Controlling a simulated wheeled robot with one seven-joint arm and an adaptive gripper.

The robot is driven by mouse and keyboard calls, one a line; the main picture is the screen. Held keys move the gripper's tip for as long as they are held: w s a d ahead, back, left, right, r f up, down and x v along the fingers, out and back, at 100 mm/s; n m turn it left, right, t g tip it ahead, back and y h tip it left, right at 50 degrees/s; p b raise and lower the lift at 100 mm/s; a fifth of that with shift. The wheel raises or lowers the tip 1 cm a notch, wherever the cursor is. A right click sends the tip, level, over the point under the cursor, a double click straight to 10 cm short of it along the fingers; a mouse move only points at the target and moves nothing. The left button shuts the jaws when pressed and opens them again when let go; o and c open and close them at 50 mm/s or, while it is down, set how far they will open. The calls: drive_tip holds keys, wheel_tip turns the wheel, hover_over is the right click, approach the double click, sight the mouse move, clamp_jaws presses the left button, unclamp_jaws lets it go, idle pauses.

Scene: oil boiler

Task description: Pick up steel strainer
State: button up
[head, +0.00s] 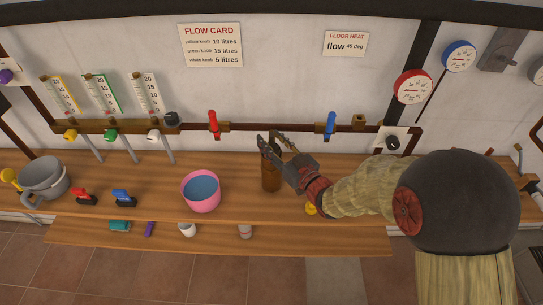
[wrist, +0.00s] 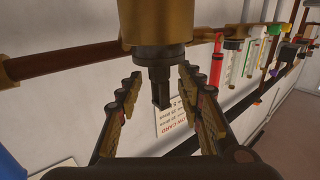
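No part is clearly recognisable as a steel strainer. In the head view a brown cylinder (head: 271,176) stands upright at the back of the wooden bench, directly below my gripper (head: 272,141). In the wrist view a brass-coloured cylinder (wrist: 155,20) carries a dark metal stem (wrist: 160,85), which lies between the fingers of my gripper (wrist: 160,95). I cannot tell whether this stem is the strainer. The fingers are spread, with visible gaps on both sides of the stem. My gripper hides part of the wall pipe in the head view.
A pink bowl (head: 201,191) of blue liquid is left of the cylinder. A red lever (head: 213,124) and a blue lever (head: 331,124) sit on the wall pipe (head: 245,127) to either side. A grey pot (head: 43,177) stands far left. Bare bench lies between bowl and cylinder.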

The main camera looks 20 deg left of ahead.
drive_tip(key=shift+c, duration=0.4)
clamp_jaws()
idle(0.5)
